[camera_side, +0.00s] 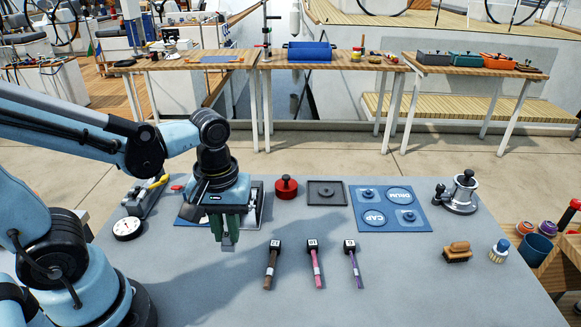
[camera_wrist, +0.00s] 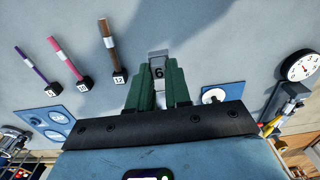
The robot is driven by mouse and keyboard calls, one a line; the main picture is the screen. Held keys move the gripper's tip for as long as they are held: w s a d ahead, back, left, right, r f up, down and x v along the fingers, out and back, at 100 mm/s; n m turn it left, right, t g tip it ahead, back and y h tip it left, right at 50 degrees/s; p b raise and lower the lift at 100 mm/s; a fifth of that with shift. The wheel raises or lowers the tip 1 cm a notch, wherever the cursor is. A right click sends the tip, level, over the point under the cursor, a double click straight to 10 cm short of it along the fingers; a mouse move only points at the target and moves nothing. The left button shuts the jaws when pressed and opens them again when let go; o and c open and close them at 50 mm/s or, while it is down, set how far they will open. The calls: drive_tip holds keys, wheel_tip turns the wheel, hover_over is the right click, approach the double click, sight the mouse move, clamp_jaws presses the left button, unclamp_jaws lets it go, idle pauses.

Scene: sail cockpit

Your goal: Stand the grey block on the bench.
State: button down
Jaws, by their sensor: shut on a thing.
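My gripper (camera_wrist: 158,90) has green fingers closed around a grey block (camera_wrist: 158,72) with a dark 6 on its face, in the wrist view. In the side view my gripper (camera_side: 226,240) points down over the left-middle part of the grey bench (camera_side: 330,305). The block cannot be made out there, and I cannot tell whether it touches the bench.
Brown (camera_side: 270,268), pink (camera_side: 315,266) and purple (camera_side: 353,266) sticks with black heads lie right of my gripper. The front bench is clear.

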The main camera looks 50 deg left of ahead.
drive_tip(key=shift+w+a+f, duration=0.65)
drive_tip(key=shift+a+f, duration=0.1)
drive_tip(key=shift+a, duration=0.2)
drive_tip(key=shift+f, duration=1.95)
drive_tip(key=shift+f, duration=0.15)
drive_tip(key=c, duration=1.1)
unclamp_jaws()
drive_tip(key=shift+o, duration=0.2)
drive_tip(key=w+r+m+t, duration=0.4)
drive_tip(key=r+m+t, duration=0.3)
drive_tip(key=r, duration=0.5)
drive_tip(key=shift+a+m, duration=0.25)
drive_tip(key=shift+m, duration=0.75)
